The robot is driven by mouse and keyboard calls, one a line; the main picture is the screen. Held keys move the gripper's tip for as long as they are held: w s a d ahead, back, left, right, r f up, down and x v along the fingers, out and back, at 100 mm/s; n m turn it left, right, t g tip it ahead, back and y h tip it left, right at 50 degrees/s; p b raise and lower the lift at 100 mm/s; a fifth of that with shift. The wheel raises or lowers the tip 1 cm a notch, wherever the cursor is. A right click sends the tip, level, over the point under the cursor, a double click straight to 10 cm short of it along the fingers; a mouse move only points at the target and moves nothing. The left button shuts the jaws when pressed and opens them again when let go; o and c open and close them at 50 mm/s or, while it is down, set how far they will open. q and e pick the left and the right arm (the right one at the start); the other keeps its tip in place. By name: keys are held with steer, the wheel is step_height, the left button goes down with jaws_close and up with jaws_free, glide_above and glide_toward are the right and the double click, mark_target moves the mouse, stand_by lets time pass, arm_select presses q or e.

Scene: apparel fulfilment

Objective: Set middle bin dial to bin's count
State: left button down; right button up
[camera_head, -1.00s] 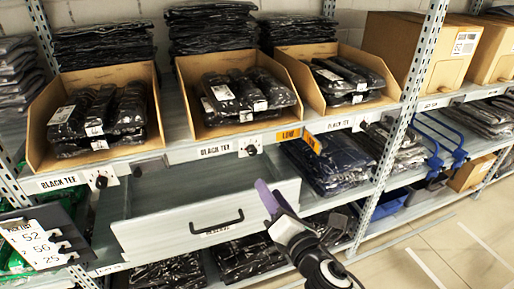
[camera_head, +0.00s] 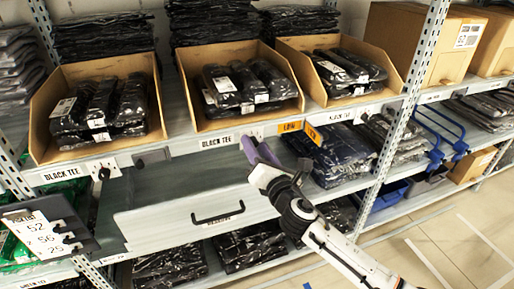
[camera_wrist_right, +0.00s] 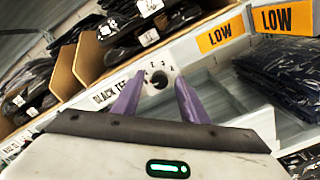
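The middle bin (camera_head: 187,88) is an open cardboard bin with several black wrapped packages in it, some stacked. Its white dial plate sits on the shelf edge below it, beside a BLACK TEE label (camera_head: 216,142). In the head view my right gripper (camera_head: 258,150) is at that plate and covers most of it. In the right wrist view the round dark dial (camera_wrist_right: 158,78) shows with small numbers above it. My right gripper (camera_wrist_right: 155,95) is open, its purple fingers on either side of the dial. Contact cannot be told. My left gripper is not in view.
The left bin (camera_head: 45,110) has its own dial (camera_head: 103,171); the right bin (camera_head: 290,55) stands beside the middle one. Orange LOW tags (camera_head: 289,127) are right of the middle dial. A drawer (camera_head: 165,215) is below. A list board (camera_head: 45,235) is at lower left.

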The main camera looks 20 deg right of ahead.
jaws_close()
steer(key=shift+m, duration=0.4)
steer(key=shift+f+m, duration=0.1)
steer(key=shift+m, duration=7.3)
